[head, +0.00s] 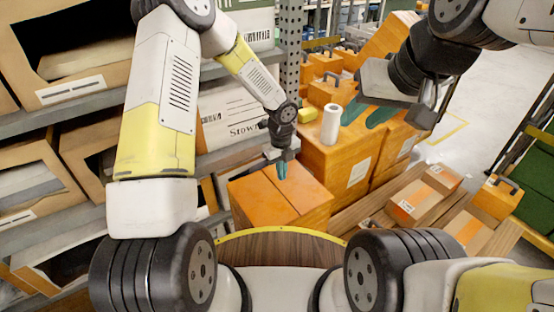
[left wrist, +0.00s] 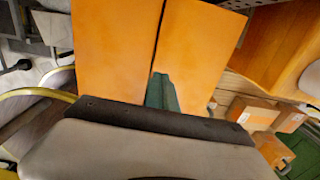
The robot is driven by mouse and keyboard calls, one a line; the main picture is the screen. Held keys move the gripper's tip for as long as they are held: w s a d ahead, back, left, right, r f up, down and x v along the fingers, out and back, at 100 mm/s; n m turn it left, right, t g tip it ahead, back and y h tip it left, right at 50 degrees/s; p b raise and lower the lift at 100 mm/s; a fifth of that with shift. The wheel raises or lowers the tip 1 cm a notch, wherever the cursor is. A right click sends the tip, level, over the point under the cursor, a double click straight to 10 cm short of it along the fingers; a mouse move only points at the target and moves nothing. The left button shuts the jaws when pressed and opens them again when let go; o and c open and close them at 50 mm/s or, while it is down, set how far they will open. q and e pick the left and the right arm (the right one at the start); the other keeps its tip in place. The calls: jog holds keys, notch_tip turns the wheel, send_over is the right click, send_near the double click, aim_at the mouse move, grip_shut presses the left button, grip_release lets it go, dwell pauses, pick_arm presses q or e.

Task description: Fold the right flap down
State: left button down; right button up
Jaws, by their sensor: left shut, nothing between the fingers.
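The orange box (head: 275,222) stands in front of me with two top flaps meeting at a narrow seam. The right flap (head: 303,186) looks flat, level with the left flap (head: 257,195). In the left wrist view the right flap (left wrist: 200,50) and left flap (left wrist: 115,45) lie side by side with a thin dark gap. My left gripper (head: 282,171) is shut and empty, teal fingertips down over the seam near the far edge; I cannot tell if they touch. My right gripper (head: 367,114) is open and empty, raised at the upper right, its teal fingers apart.
A larger orange carton (head: 335,160) stands behind the box, with a white roll (head: 331,124) on it. A wooden pallet with small cartons (head: 410,204) is at the right. Racks with open bins (head: 70,60) line the left. Clear floor (head: 490,95) shows at the upper right.

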pick_arm(q)
jog(key=s+a+r+n+t, duration=0.1)
jog(key=a+r+n, duration=0.2)
jog(key=r, duration=0.6)
jog(key=s+a+r+n, duration=0.2)
jog(key=a+r+n, duration=0.1)
jog(key=r, duration=0.7)
jog(key=s+a+r+n+t+h, duration=0.1)
jog(key=s+a+r+n, duration=0.3)
jog(key=s+r+n, duration=0.4)
jog(key=s+a+r+n+t, duration=0.4)
jog(key=s+r+n, duration=0.4)
jog(key=n, duration=0.6)
jog(key=s, duration=0.2)
jog(key=shift+s+n+h, duration=0.3)
jog(key=shift+h, duration=0.1)
